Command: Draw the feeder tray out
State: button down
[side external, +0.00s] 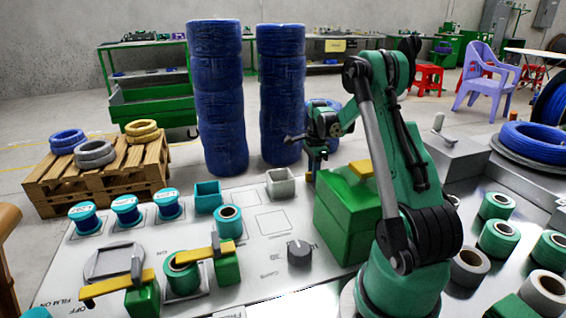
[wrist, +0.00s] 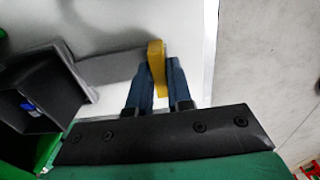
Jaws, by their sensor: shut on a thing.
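My gripper (side external: 313,168) is low over the back edge of the grey panel, just left of the green box with a yellow top (side external: 345,218). In the wrist view my gripper (wrist: 157,88) has its two dark blue fingers shut on an upright yellow strip (wrist: 156,62), which looks like a handle. A dark open box (wrist: 35,95) with a bit of blue inside is to the left of the fingers. I cannot tell for certain which part is the feeder tray or whether the yellow strip belongs to it; the fingers hide the strip's lower part.
A small grey open box (side external: 281,184) and a teal box (side external: 207,196) stand left of my gripper. Tall stacks of blue coils (side external: 217,100) rise behind the panel.

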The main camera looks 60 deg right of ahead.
jog(key=w+d, duration=0.3)
jog(key=shift+w+d, duration=0.15)
jog(key=c, duration=0.8)
grip_release()
jog(key=shift+r, duration=0.1)
jog(key=shift+r, duration=2.75)
